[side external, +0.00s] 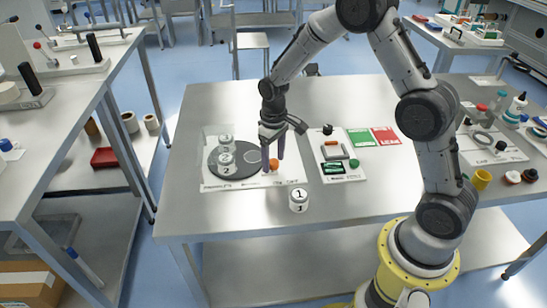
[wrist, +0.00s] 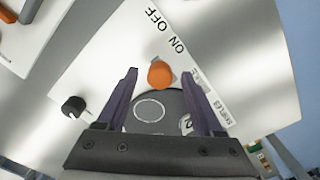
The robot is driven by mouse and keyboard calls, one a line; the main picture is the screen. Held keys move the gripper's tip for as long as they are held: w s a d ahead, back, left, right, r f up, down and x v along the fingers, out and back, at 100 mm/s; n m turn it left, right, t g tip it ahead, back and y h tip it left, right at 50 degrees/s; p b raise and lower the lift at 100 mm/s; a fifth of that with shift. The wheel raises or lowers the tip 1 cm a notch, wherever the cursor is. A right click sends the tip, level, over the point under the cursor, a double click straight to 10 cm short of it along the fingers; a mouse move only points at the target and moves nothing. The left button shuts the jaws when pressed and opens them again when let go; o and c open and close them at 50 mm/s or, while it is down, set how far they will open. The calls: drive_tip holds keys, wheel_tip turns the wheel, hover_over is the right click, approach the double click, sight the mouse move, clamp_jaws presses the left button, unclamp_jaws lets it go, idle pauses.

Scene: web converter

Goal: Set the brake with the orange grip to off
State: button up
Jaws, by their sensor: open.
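The orange grip (wrist: 161,74) of the brake shows in the wrist view just beyond my fingertips, beside the printed words ON and OFF on a white plate. It looks closer to ON than to OFF. The orange grip also shows in the side view (side external: 274,164), at the right part of the white plate (side external: 211,186). My gripper (side external: 273,165) points down over it, with the purple fingers close to the grip. In the wrist view my gripper (wrist: 165,75) is open, its two fingers apart with nothing held between them. I cannot tell whether a finger touches the grip.
A dark round turntable (side external: 226,172) carries white numbered cylinders left of my gripper. A white cylinder marked 1 (side external: 298,201) stands on the table in front. A panel with a green button (side external: 354,163) and green and red cards (side external: 385,136) lie to the right.

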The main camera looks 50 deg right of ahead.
clamp_jaws()
idle(1.4)
